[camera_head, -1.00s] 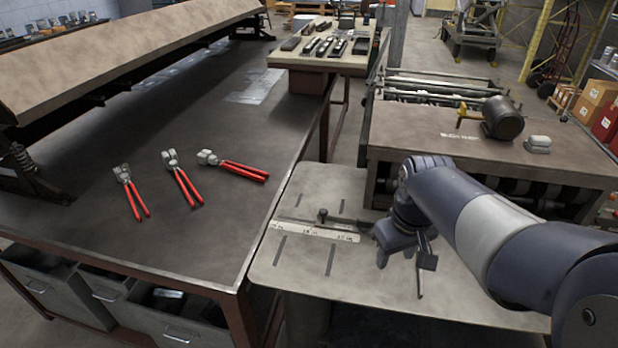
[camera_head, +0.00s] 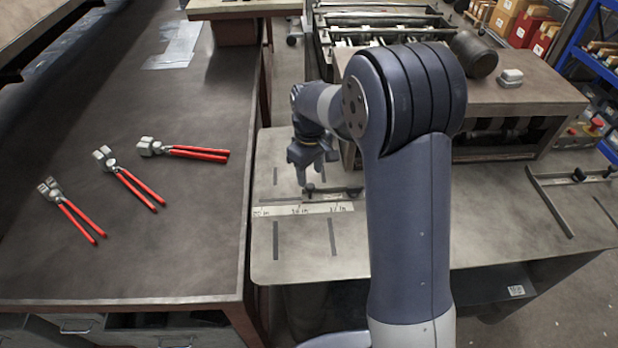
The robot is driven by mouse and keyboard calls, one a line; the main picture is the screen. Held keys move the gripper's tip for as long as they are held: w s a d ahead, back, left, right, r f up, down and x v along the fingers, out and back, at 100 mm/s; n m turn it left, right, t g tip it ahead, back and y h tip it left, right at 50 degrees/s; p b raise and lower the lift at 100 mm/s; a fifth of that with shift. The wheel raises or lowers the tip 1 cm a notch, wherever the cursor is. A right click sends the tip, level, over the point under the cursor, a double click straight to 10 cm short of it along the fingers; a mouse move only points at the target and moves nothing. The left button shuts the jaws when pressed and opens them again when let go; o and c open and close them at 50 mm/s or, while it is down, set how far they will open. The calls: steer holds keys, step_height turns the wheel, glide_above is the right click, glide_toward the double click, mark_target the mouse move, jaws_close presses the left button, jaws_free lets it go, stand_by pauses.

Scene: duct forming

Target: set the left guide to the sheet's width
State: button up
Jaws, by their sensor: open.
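The left guide (camera_head: 338,194) shows as a thin dark bar with a small upright knob (camera_head: 310,188) on the grey machine table. A pale scale strip with inch marks (camera_head: 300,209) lies just in front of it. My gripper (camera_head: 311,172) is open and points down, just above and behind the knob as seen here. I cannot tell whether a finger touches the knob. My arm hides the right part of the guide and scale. No sheet can be told apart on the table.
A second guide (camera_head: 552,203) with a knob lies on the table's right part. A roller machine (camera_head: 520,100) with a motor (camera_head: 474,52) stands behind.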

mark_target(310, 185)
steer(key=shift+f+p, duration=0.3)
steer(key=shift+f, duration=1.8)
steer(key=shift+c, duration=0.3)
jaws_close()
